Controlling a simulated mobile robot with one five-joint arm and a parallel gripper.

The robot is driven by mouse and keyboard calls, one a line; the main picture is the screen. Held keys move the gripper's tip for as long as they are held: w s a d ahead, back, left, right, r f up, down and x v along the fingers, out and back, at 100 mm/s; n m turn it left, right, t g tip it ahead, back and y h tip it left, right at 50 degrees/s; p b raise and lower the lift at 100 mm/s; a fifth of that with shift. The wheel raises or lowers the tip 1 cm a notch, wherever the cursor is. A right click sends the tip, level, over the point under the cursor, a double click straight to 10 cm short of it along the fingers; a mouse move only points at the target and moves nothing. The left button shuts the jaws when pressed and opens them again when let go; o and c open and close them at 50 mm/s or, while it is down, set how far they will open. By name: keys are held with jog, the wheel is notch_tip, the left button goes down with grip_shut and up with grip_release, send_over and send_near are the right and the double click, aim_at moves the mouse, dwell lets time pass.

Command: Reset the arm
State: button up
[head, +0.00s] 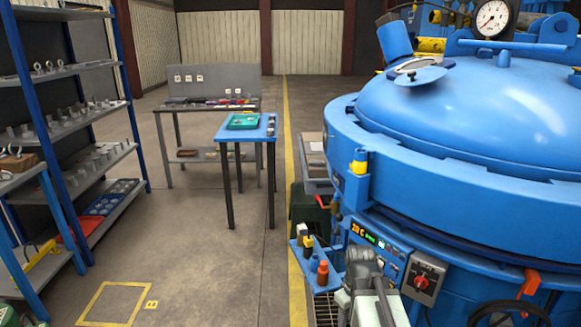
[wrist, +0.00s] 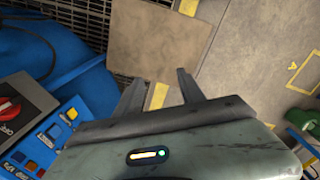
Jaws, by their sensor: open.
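My gripper (wrist: 158,76) is in the wrist view, its two dark fingers apart with nothing between them. It hangs over the floor beside the blue furnace, with a flat brown panel (wrist: 148,40) and a dark grating (wrist: 90,12) below and beyond. In the head view my grey arm shows at the bottom, right of centre, in front of the furnace's control panel (head: 385,245). The fingers cannot be made out there.
The large blue furnace (head: 470,110) fills the right side. A small blue shelf with bottles (head: 315,275) is close left of my arm. A shelving rack (head: 75,140) stands left, and a blue table (head: 245,127) at the back. The floor between is clear.

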notch_tip(320, 180, up, 16)
jog(key=s+a+m+p, duration=0.1)
jog(key=a+m+p, duration=0.2)
jog(key=p, duration=1.3)
jog(key=m, duration=0.2)
jog(key=shift+s+m, duration=0.3)
jog(key=shift+s, duration=0.05)
jog(key=shift+f, duration=0.1)
jog(key=shift+c, duration=0.4)
